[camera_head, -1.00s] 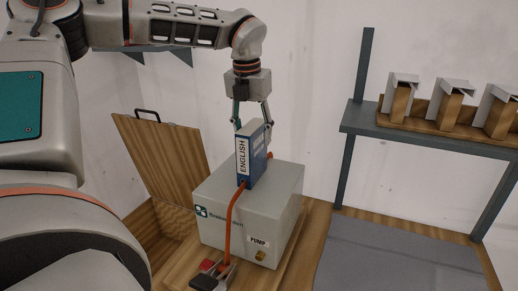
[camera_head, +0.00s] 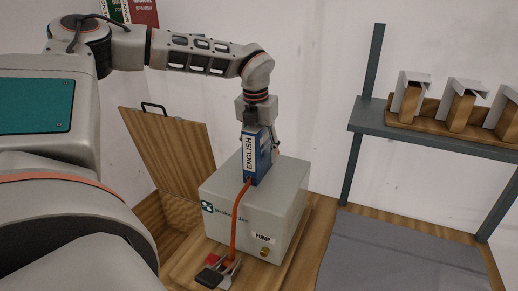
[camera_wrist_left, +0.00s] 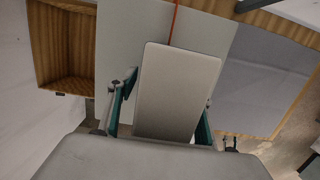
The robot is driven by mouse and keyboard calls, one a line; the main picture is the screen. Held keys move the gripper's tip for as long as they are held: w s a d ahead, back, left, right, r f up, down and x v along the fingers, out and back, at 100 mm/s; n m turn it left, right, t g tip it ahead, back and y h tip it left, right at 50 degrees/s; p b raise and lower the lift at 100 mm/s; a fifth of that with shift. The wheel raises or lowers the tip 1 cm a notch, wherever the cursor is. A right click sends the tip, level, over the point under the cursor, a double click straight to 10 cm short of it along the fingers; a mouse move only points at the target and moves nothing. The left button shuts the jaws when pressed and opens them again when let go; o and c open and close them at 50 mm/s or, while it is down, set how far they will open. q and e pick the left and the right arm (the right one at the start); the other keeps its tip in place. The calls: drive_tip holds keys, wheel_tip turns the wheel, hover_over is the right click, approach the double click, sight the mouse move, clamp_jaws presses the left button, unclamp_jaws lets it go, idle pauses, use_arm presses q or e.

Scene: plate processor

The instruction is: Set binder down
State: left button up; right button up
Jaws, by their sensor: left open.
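The blue binder (camera_head: 260,159), with "ENGLISH" on its white spine, stands upright on top of the grey pump box (camera_head: 284,197). My left gripper (camera_head: 262,142) points down over the binder from above, with its palm close to the binder's top. One finger shows at the binder's right side, and the other is mostly hidden. In the left wrist view the binder's pale top (camera_wrist_left: 178,88) lies between the two teal fingers of the open left gripper (camera_wrist_left: 163,112). Finger contact cannot be told. My right gripper is not in view.
An orange hose (camera_head: 237,215) runs down the box front to red and black clips (camera_head: 212,270). A wooden crate with a raised lid (camera_head: 172,150) stands left. A shelf (camera_head: 440,136) with several holders is at right. A grey mat (camera_head: 400,258) lies clear below it.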

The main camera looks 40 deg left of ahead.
use_arm(q)
clamp_jaws()
drive_tip(key=shift+r, duration=0.1)
